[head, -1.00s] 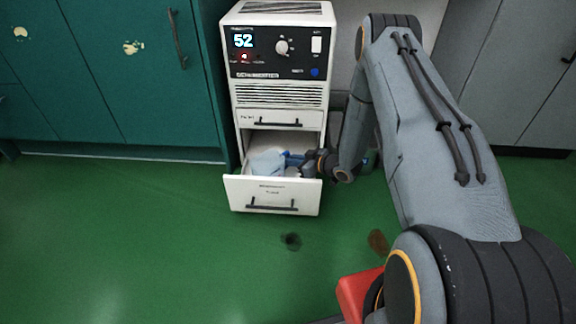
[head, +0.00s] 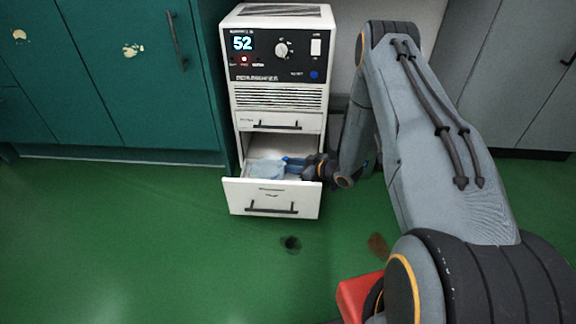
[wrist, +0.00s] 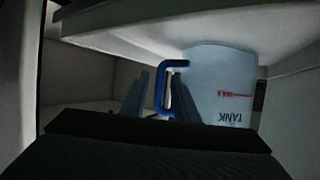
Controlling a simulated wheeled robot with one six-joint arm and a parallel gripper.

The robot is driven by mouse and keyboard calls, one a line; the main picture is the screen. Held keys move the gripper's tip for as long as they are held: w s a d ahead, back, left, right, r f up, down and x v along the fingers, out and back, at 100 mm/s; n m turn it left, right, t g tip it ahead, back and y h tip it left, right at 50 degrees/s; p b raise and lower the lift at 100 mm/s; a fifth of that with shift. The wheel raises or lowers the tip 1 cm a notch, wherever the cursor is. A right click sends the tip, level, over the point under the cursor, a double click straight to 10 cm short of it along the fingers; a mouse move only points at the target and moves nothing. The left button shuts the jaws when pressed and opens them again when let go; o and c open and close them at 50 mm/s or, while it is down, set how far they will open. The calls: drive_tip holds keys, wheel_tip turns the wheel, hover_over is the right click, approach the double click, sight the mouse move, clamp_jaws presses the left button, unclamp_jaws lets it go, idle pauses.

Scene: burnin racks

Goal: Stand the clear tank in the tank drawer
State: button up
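The clear tank (head: 267,169) is pale blue and sits low inside the open tank drawer (head: 271,196), behind its front panel. In the wrist view the tank (wrist: 221,85) shows "TANK" lettering, a red line and a blue handle (wrist: 158,92). Its base is hidden by the drawer front in the head view, so exact contact with the floor is unclear. My gripper (head: 302,167) reaches in from the right. In the wrist view the fingers of my gripper (wrist: 160,98) stand apart on either side of the handle bar, with small gaps visible.
The white dehumidifier cabinet (head: 281,97) has a "52" display and a shut upper drawer (head: 279,122). Teal cupboards (head: 120,70) stand close on the left, grey cupboards (head: 510,80) on the right.

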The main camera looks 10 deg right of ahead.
drive_tip(key=p+v, duration=0.5)
drive_tip(key=v, duration=0.6)
drive_tip(key=shift+s+d+p, duration=0.2)
drive_tip(key=shift+s+p, duration=0.05)
drive_tip(key=shift+p, duration=0.05)
drive_tip(key=shift+r, duration=0.1)
